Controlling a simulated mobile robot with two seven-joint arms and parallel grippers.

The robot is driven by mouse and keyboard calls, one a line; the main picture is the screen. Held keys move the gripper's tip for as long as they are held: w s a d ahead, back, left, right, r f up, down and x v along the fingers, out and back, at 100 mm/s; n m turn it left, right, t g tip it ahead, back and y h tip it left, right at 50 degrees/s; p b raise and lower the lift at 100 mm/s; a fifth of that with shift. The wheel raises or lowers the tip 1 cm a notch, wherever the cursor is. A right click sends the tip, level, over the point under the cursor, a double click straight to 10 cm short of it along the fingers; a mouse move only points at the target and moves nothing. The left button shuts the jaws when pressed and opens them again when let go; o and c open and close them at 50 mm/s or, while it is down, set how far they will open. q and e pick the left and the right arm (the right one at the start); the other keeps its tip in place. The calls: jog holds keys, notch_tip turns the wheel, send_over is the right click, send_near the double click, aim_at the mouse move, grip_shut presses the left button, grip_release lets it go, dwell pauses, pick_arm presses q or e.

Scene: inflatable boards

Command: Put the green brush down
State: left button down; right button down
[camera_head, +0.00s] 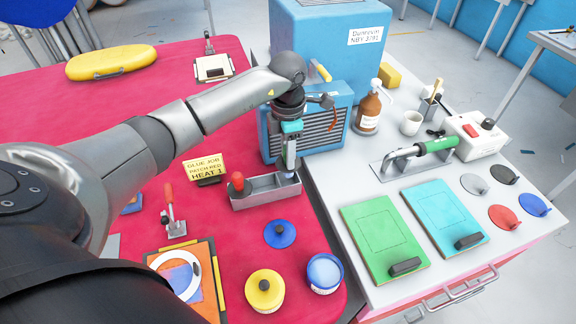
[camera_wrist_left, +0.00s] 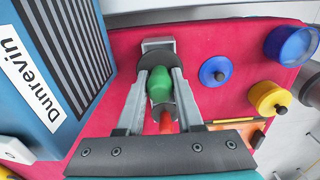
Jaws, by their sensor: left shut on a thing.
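My left gripper (camera_head: 289,170) points down over the right end of a grey metal tray (camera_head: 262,199). In the left wrist view its fingers (camera_wrist_left: 161,85) are shut on the green brush (camera_wrist_left: 159,82), whose rounded green handle shows between them. My right gripper is not in view.
A blue vented machine (camera_head: 318,135) stands close behind the tray. A yellow sign (camera_head: 204,168) is to the left. A blue lid (camera_head: 280,234), a yellow pot (camera_head: 265,291) and a blue pot (camera_head: 324,273) stand in front on the red sheet (camera_head: 140,110).

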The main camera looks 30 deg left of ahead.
pick_arm(q)
jog(key=shift+f, duration=2.1)
jog(key=shift+f+b, duration=0.55)
jog(key=shift+b, duration=0.15)
jog(key=c, duration=0.6)
grip_release()
jog(key=shift+o, duration=0.2)
jog(key=shift+r, duration=0.15)
jog(key=shift+r+p, duration=0.25)
jog(key=shift+p, duration=0.1)
notch_tip(320, 180, up, 12)
jog(key=shift+r+p, duration=0.2)
jog(key=shift+p, duration=0.35)
